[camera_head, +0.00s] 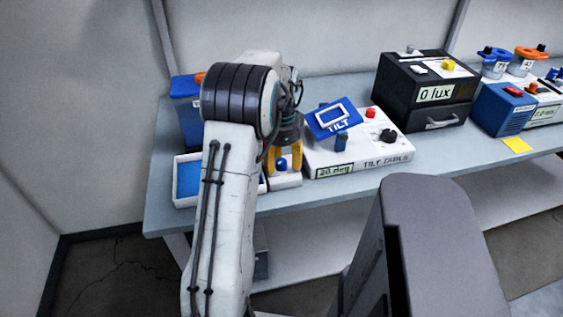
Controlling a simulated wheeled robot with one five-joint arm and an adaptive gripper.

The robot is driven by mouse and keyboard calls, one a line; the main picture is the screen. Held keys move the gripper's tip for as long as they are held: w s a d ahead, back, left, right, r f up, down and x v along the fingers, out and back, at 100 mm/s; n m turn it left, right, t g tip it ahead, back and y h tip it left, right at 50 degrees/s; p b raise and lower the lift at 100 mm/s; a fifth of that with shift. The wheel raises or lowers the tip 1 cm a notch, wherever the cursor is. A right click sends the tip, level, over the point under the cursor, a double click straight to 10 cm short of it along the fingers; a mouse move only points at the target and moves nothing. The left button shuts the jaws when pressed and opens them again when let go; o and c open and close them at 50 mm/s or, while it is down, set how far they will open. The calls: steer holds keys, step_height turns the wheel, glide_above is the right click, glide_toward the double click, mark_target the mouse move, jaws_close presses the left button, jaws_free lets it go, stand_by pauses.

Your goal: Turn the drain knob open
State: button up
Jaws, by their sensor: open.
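A small round blue knob (281,163), likely the drain knob, sits on a low white block (286,182) near the front edge of the bench. No label on it can be read. My gripper (283,162) points down over this block. Its yellow fingers are apart, one on each side of the knob in this view. I cannot tell whether they touch it. My arm hides the left part of the block and what lies behind it.
A shallow white tray with a blue inside (186,182) and a blue container (184,100) stand left of my arm. Close on the right is the white tilt table unit (336,172) with a raised blue plate (333,118). A black lux box (425,95) stands farther right.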

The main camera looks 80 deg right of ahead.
steer(key=shift+o, duration=0.2)
steer(key=shift+f, duration=0.1)
jaws_close()
stand_by(0.5)
